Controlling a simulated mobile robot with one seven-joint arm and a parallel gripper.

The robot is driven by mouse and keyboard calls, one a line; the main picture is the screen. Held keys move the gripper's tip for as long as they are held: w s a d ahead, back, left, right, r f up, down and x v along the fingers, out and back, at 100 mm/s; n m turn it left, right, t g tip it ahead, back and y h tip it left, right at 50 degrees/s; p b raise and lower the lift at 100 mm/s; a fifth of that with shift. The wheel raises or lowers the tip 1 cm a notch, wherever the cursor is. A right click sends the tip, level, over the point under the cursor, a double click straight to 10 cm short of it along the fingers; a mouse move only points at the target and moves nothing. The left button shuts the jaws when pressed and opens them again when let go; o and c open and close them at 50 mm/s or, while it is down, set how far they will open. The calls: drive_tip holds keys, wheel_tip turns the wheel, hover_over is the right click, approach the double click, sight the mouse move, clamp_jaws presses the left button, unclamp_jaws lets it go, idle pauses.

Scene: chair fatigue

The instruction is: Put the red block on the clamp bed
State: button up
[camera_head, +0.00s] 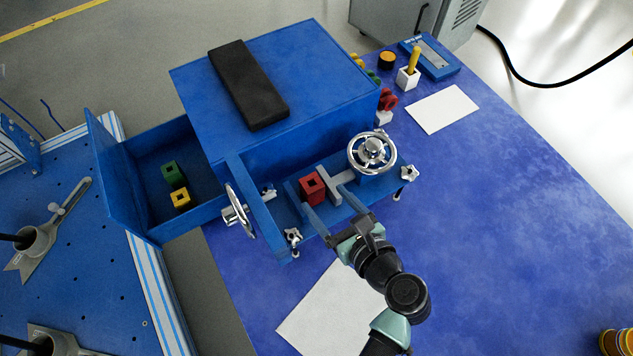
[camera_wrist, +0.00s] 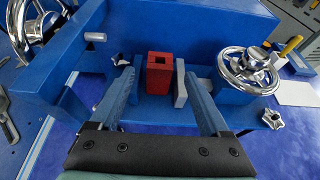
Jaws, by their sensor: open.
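The red block (camera_head: 312,187) has a square hole in its top. It stands upright on the blue clamp bed (camera_head: 343,212), beside a grey clamp jaw (camera_head: 329,186). In the wrist view the red block (camera_wrist: 159,73) stands between and beyond my fingertips, with the grey jaw (camera_wrist: 180,84) just to its right. My gripper (camera_head: 324,212) is open, its fingers reaching over the front of the bed. The fingers also show in the wrist view (camera_wrist: 161,92), one at each side of the block, with visible gaps. Whether the fingers touch anything is not clear.
Chrome handwheels (camera_head: 373,152) (camera_head: 238,211) flank the bed, with star knobs (camera_head: 292,238) near its edge. A blue drawer (camera_head: 147,217) at left holds a green block (camera_head: 172,172) and a yellow block (camera_head: 181,198). A black bar (camera_head: 247,84) lies on the blue housing.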

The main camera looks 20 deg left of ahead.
drive_tip(key=v, duration=0.5)
drive_tip(key=w+d+r+n+t+h, duration=0.15)
drive_tip(key=w+r+n, duration=0.3)
drive_tip(key=r, duration=0.45)
drive_tip(key=w+r+n+t+h, duration=0.25)
drive_tip(key=w+r+n, duration=0.2)
drive_tip(key=r, duration=0.35)
drive_tip(key=w+d+r+n+t+h, duration=0.1)
drive_tip(key=w+r+n+t, duration=0.25)
drive_tip(key=w+r, duration=0.4)
drive_tip(key=s+d+r+n+t+h, duration=0.1)
drive_tip(key=s+r+n+t, duration=0.15)
drive_tip(key=r, duration=0.65)
drive_tip(key=s+d+r+n+t+h, duration=0.15)
drive_tip(key=r+n, duration=0.25)
drive_tip(key=r, duration=0.5)
drive_tip(key=s+r+n+t+h, duration=0.1)
drive_tip(key=s+r+n+t, duration=0.2)
drive_tip(key=r, duration=0.6)
drive_tip(key=s+r+n+t+h, duration=0.2)
drive_tip(key=s+r+n+t, duration=0.1)
drive_tip(key=s+r, duration=0.5)
drive_tip(key=shift+d+r+n+t+p, duration=0.2)
drive_tip(key=shift+r+n+t+p, duration=0.15)
drive_tip(key=shift+r+t, duration=0.55)
drive_tip(key=shift+r, duration=0.15)
